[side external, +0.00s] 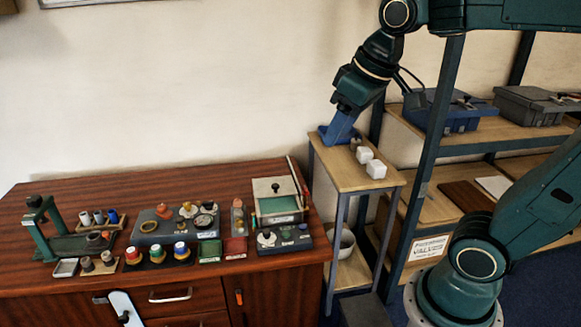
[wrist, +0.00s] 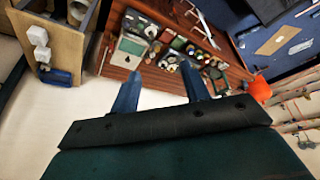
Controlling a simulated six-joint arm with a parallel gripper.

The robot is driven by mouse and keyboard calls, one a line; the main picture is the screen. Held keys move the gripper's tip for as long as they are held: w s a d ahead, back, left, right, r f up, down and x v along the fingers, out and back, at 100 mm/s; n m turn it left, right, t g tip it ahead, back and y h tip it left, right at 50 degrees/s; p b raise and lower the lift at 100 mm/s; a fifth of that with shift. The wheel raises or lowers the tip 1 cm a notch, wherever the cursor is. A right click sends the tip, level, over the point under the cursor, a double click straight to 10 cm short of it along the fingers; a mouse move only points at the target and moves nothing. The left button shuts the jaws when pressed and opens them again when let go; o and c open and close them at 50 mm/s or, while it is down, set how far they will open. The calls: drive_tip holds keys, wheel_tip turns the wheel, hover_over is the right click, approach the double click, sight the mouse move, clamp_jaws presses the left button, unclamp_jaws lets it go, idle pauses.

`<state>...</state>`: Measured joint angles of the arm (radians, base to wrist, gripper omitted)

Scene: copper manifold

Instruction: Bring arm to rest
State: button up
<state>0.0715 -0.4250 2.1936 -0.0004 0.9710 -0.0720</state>
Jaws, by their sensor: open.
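My gripper (side external: 342,124) hangs in the side view above the back end of a narrow wooden-topped stand (side external: 356,180), near the wall. Its blue fingers point down and overlap the stand's back edge in the picture, so I cannot tell whether they touch it. In the wrist view my gripper (wrist: 160,68) shows two blue fingers spread apart with nothing between them. The workbench (wrist: 118,84) lies beyond the fingertips there.
The reddish-brown bench (side external: 120,190) carries a green press frame (side external: 45,230), coloured-cap jars (side external: 157,253) and a lidded box (side external: 278,200). Shelving (side external: 445,100) with a blue case (side external: 455,115) and a grey case (side external: 530,105) stands right.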

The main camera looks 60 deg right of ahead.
drive_tip(key=s+a+f, duration=0.1)
drive_tip(key=s+f, duration=0.1)
drive_tip(key=s, duration=0.2)
drive_tip(key=s+a+f+t, duration=0.1)
drive_tip(key=s+f, duration=0.1)
drive_tip(key=s, duration=0.2)
drive_tip(key=shift+s+f, duration=0.25)
drive_tip(key=shift+s, duration=0.1)
idle(0.7)
